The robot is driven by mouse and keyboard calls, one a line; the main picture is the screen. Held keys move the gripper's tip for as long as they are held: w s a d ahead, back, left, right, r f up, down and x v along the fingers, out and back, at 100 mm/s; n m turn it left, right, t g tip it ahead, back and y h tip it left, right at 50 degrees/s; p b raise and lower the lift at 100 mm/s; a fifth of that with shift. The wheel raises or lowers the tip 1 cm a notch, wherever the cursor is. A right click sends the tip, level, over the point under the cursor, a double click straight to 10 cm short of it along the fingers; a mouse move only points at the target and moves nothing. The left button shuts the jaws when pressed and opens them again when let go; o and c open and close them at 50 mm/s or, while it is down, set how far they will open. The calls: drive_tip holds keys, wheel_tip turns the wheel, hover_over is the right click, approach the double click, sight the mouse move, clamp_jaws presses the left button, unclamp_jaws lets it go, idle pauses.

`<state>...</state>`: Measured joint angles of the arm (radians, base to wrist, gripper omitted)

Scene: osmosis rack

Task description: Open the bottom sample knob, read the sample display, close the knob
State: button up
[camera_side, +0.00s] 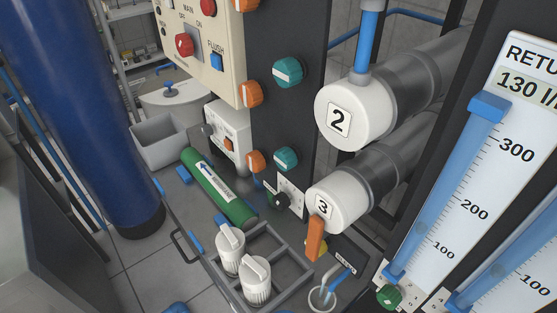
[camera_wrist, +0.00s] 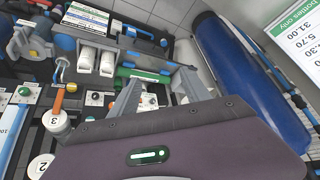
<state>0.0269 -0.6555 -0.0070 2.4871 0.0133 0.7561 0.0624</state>
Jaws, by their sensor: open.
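In the side view, a lower teal knob (camera_side: 285,159) and a lower orange knob (camera_side: 255,161) sit on the dark panel, below an upper teal knob (camera_side: 287,73) and an upper orange knob (camera_side: 250,94). A black knob (camera_side: 281,200) sits lower, on a white plate. I cannot tell which is the bottom sample knob. In the wrist view, my gripper (camera_wrist: 157,76) is open, its grey fingers apart with nothing held.
White vessel ends marked 2 (camera_side: 352,115) and 3 (camera_side: 338,203) jut out beside the panel. A green tube (camera_side: 217,188) and two white-capped bottles (camera_side: 230,249) are below. A blue column (camera_side: 85,110) stands left. Flow gauges (camera_side: 460,190) stand right.

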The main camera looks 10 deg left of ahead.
sight(280, 162)
drive_tip(key=w+d+f+m+t+h, duration=0.25)
drive_tip(key=w+d+m, duration=0.45)
drive_tip(key=w, duration=0.4)
drive_tip(key=w+d+f+m+t+h, duration=0.1)
drive_tip(key=w+d+m+t+h, duration=0.3)
drive_tip(key=w+d, duration=0.65)
drive_tip(key=s+d+f+m+h, duration=0.1)
drive_tip(key=d+f+m+h, duration=0.25)
drive_tip(key=d, duration=0.35)
drive_tip(key=d+f+m+h, duration=0.2)
drive_tip(key=d+f+m, duration=0.25)
drive_tip(key=d, duration=0.25)
drive_tip(key=shift+h, duration=0.3)
drive_tip(key=x, duration=0.4)
drive_tip(key=r+x, duration=0.1)
drive_tip(key=x, duration=0.1)
drive_tip(key=shift+w+d, duration=0.15)
drive_tip(key=shift+d, duration=0.25)
clamp_jaws()
